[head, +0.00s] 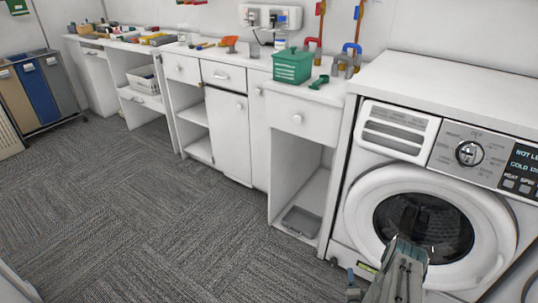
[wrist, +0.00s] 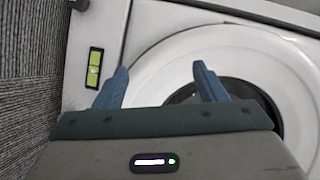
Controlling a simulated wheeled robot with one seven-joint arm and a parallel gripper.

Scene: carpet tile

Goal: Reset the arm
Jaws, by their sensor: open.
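My gripper (wrist: 155,85) is open and empty in the wrist view, its two blue-grey fingers spread in front of the washing machine's round door (wrist: 235,50). In the head view my arm reaches up from the bottom edge, in front of the washing machine (head: 365,150) at the right. The machine's door (head: 365,220) looks shut, with dark glass in its middle. My arm covers the lower part of the door, and the fingertips are hard to make out there.
White counters and cabinets (head: 228,135) run along the wall, holding a green basket (head: 292,66) and several small things. An open cabinet bay has a grey tray (head: 301,222) at its bottom. Sorting bins (head: 38,88) stand far left. The carpet (head: 150,215) is clear.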

